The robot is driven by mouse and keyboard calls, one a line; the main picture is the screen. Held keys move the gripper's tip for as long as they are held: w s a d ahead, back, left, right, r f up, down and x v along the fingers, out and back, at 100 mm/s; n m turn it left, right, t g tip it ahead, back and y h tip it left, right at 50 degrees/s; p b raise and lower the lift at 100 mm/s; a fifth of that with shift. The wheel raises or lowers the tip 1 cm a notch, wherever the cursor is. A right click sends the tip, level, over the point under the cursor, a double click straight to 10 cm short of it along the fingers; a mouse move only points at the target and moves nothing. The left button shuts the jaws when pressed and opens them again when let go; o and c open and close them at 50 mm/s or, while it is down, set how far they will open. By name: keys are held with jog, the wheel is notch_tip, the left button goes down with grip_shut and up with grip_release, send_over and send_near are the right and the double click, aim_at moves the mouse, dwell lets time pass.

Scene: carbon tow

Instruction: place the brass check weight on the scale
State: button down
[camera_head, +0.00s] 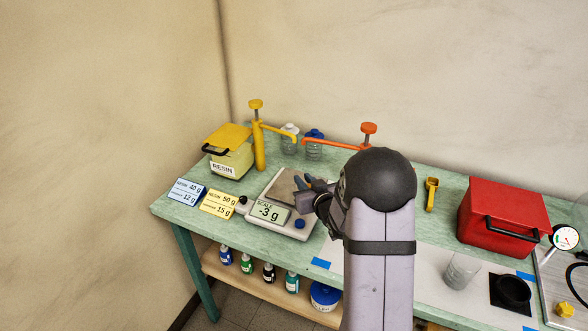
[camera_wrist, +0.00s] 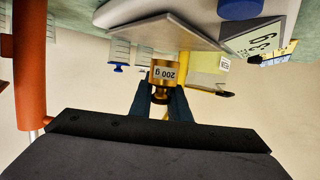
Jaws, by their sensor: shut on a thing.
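My gripper (camera_head: 304,184) is at the right side of the scale (camera_head: 243,211), over or beside its plate, in the head view. In the wrist view, which looks upside down, the fingers (camera_wrist: 161,97) are shut on the brass check weight (camera_wrist: 163,74), marked 200 g. The grey scale plate (camera_wrist: 160,30) shows past the weight, with a visible gap between them in the picture. The scale display (camera_head: 269,212) reads -3 g. The weight is not discernible in the head view, where my arm hides much of that area.
The yellow pump (camera_head: 259,145) and orange pump (camera_head: 368,135) stand behind the scale. A yellow resin box (camera_head: 230,158) and label cards (camera_head: 218,205) are to the left. A red box (camera_head: 500,215), clear cup (camera_head: 460,271) and black ring (camera_head: 512,290) are to the right.

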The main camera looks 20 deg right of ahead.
jog(key=w+p, duration=0.1)
jog(key=w, duration=0.4)
jog(key=w+p, duration=0.1)
jog(key=w, duration=0.3)
jog(key=shift+w+d, duration=0.2)
jog(key=shift+w, duration=0.15)
jog(key=shift+f+p, duration=0.8)
jog(key=shift+f, duration=0.9)
jog(key=shift+f, duration=0.15)
jog(key=c, duration=1.7)
grip_release()
jog(key=shift+o, duration=0.2)
jog(key=shift+r, duration=0.2)
jog(key=b+v, duration=0.2)
jog(key=v, duration=1)
jog(key=shift+b, duration=0.3)
